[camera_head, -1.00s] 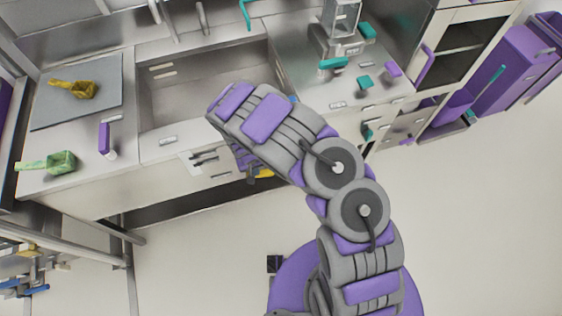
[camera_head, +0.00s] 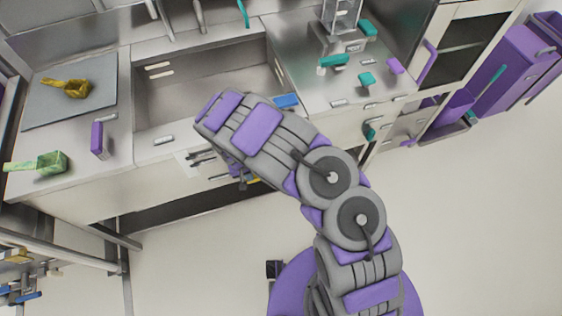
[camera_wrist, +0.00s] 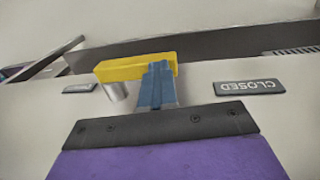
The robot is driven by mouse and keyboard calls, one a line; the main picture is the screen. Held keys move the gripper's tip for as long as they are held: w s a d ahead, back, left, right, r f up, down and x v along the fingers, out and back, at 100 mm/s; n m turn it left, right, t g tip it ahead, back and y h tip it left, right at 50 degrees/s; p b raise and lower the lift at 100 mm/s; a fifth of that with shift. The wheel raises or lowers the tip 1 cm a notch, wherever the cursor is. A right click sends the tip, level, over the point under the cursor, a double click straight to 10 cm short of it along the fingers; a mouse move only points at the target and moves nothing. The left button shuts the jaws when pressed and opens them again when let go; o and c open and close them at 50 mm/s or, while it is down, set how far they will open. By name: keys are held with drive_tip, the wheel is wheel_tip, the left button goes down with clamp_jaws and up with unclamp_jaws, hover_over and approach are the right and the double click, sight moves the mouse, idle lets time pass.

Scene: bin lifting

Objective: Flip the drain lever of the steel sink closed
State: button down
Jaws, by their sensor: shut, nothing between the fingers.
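The steel sink (camera_head: 205,62) is set in the counter, left of centre in the head view. Its drain lever (camera_wrist: 122,70) is a yellow bar on a short metal post on the front panel, close up in the wrist view. A small piece of yellow also shows below my arm in the head view. A label reading CLOSED, upside down (camera_wrist: 250,87), is right of the lever; another label (camera_wrist: 80,88) on the left is unreadable. My gripper (camera_wrist: 159,68) has its blue fingers shut and empty, overlapping the lever's right end. I cannot tell whether they touch it.
Left counter: yellow scoop (camera_head: 70,88) on a grey board (camera_head: 45,112), green scoop (camera_head: 42,163), purple-handled item (camera_head: 98,139). A blue item (camera_head: 286,100) lies at the sink's right edge. A machine with teal parts (camera_head: 340,42) stands right. The floor right of me is clear.

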drive_tip(key=shift+s+f, duration=0.15)
drive_tip(key=shift+f, duration=0.15)
idle(0.4)
drive_tip(key=shift+r+p, duration=0.35)
drive_tip(key=shift+r, duration=0.25)
drive_tip(key=r, duration=0.1)
drive_tip(key=r+p, duration=0.1)
drive_tip(key=r, duration=0.1)
drive_tip(key=shift+w+a+r+p, duration=0.2)
drive_tip(key=shift+w+r+p, duration=0.05)
drive_tip(key=shift+p, duration=0.15)
drive_tip(key=s+a+r+p, duration=0.2)
drive_tip(key=s+a+r, duration=0.2)
drive_tip(key=a+r, duration=0.9)
drive_tip(key=shift+a+r, duration=0.15)
drive_tip(key=shift+r, duration=0.25)
